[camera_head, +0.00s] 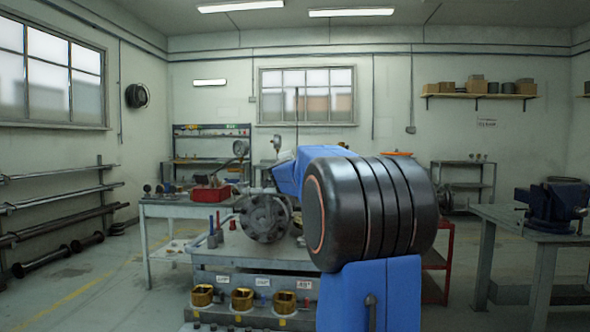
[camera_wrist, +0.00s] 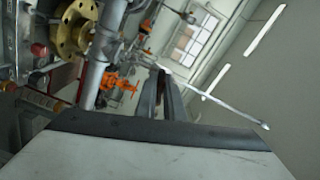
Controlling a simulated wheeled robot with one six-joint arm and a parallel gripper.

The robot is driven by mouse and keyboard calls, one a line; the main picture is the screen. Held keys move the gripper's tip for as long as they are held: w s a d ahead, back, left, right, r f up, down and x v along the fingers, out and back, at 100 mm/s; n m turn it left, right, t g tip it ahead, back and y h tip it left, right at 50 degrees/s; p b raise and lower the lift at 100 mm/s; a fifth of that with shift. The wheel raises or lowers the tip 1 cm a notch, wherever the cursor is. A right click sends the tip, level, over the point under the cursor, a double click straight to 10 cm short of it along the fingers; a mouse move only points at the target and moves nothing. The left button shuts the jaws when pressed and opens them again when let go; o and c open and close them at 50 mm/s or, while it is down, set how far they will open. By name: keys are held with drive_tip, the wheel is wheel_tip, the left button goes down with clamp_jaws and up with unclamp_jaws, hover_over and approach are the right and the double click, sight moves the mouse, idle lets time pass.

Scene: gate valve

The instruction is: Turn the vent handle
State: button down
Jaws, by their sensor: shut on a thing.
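My gripper (camera_wrist: 162,74) shows in the wrist view as two dark fingers close together, reaching away from the camera. A thin pale rod (camera_wrist: 232,107) runs past the fingers to the right of the wrist view. It appears as a thin upright rod (camera_head: 296,105) in the head view. There my arm hides my gripper and the handle, above the bench with the round grey flanged body (camera_head: 264,219).
Orange handle-like parts (camera_wrist: 118,86) and a yellow flange (camera_wrist: 75,28) lie left of the fingers in the wrist view. A gauge (camera_head: 240,148) stands behind the bench. A blue vise (camera_head: 553,203) sits on the right table. Floor is open at left.

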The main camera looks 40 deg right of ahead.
drive_tip(key=shift+f+m, duration=0.1)
drive_tip(key=shift+m, duration=1.9)
drive_tip(key=c, duration=1.9)
unclamp_jaws()
drive_tip(key=shift+o, duration=0.2)
drive_tip(key=v, duration=1.7)
drive_tip(key=shift+a, duration=0.25)
drive_tip(key=shift+s, duration=0.1)
